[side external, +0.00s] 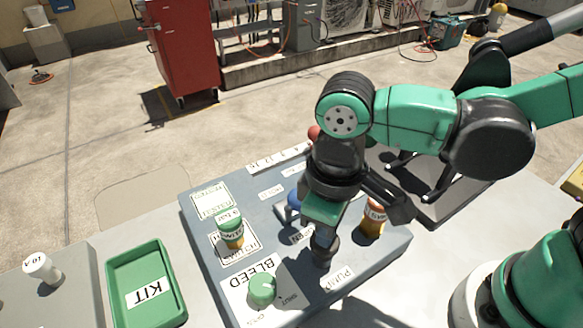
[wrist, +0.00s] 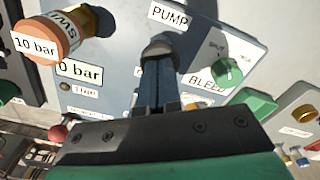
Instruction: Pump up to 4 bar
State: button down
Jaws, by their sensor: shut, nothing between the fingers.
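A grey-blue panel (side external: 205,270) lies on the bench with a PUMP label (side external: 337,279) near its front edge. The label also shows in the wrist view (wrist: 168,13). My gripper (side external: 322,255) is shut and empty, pointing down beside that label. In the wrist view its fingers (wrist: 160,72) reach a dark round part (wrist: 165,48), probably the pump button; whether they touch or press it I cannot tell. A white display reads "0 bar" (wrist: 80,72), its left end hidden by an orange fitting. A green BLEED knob (side external: 262,289) sits to the left of the gripper.
An orange fitting (side external: 374,222) labelled 10 bar stands right of my gripper. A green-and-yellow fitting (side external: 230,230) stands at the panel's left. A green KIT tray (side external: 171,265) and a grey block with a white knob (side external: 42,268) lie further left.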

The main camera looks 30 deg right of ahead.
jog(key=shift+f, duration=0.65)
jog(key=shift+r, duration=2.05)
dwell(2.0)
dwell(0.9)
